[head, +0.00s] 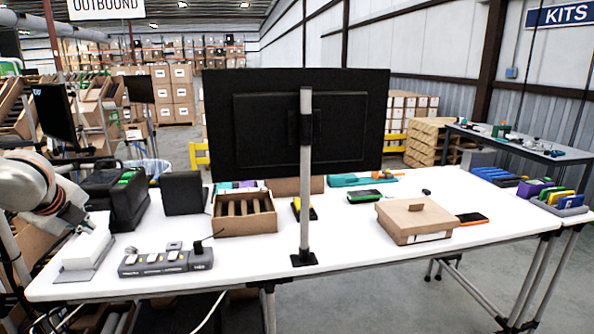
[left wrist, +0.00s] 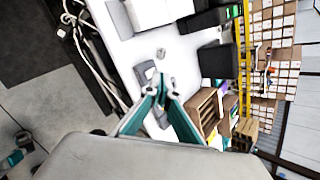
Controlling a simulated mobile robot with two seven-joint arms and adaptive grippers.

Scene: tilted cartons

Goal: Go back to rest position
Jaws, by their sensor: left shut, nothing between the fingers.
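My left gripper (head: 77,218) is at the left end of the white table, just above a white box on a grey stand (head: 86,250). In the left wrist view its teal fingers (left wrist: 161,90) come together at the tips with nothing between them. A small teal and dark part (left wrist: 18,152) at the lower left of the left wrist view looks like my right gripper; it is too small to read. The head view does not show my right gripper.
The white table (head: 350,265) holds a power strip (head: 166,262), an open carton with dividers (head: 244,214), a closed carton (head: 415,220) and a black bag (head: 127,200). A monitor (head: 295,122) on a pole stands mid-table. The front right of the tabletop is clear.

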